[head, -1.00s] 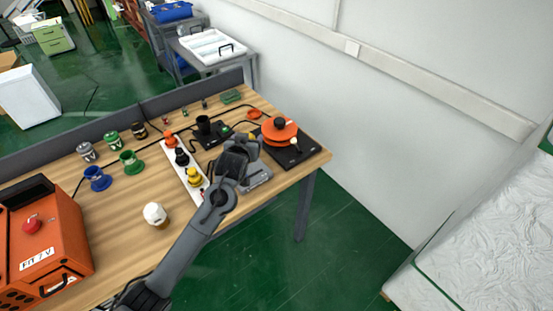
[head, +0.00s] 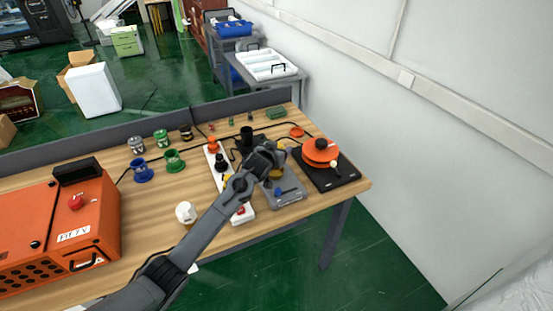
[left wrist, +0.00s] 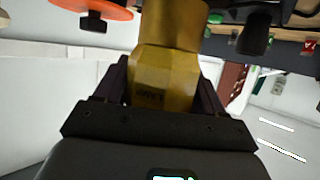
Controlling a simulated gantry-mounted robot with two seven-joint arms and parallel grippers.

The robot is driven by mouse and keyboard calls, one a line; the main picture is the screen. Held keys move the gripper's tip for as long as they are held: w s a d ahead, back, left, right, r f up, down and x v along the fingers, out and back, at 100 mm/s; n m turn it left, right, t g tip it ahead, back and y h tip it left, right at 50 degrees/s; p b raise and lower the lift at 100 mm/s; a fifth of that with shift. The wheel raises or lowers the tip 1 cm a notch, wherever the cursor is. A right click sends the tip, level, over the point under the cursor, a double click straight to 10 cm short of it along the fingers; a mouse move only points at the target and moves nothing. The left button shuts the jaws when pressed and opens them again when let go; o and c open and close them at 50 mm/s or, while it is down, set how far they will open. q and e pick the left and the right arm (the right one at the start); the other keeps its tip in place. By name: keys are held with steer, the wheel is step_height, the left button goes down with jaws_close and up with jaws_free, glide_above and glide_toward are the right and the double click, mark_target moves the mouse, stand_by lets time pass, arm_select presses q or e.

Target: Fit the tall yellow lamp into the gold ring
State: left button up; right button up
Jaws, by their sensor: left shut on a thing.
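In the left wrist view the lamp's faceted yellow body (left wrist: 165,75) fills the space between the fingers of my left gripper (left wrist: 165,95). Its far end runs out of the top of that view. The gripper is above the table, near a grey device (head: 286,196) with a blue part on it. I cannot make out the gold ring; the arm and gripper hide part of this area. My right gripper is not in view.
A white strip (head: 213,165) with coloured pieces lies under the arm. An orange disc (head: 320,150) on a black base is at the right. A white knob-like object (head: 186,212) and an orange case (head: 60,225) are nearer left.

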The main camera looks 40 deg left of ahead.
arm_select(q)
steer(key=shift+a+f, duration=0.25)
steer(key=shift+a, duration=0.05)
steer(key=shift+f+b, duration=0.3)
steer(key=shift+f, duration=1.6)
steer(key=shift+f, duration=0.1)
steer(key=o, duration=1.2)
steer(key=shift+f, duration=0.1)
steer(key=shift+o, duration=0.2)
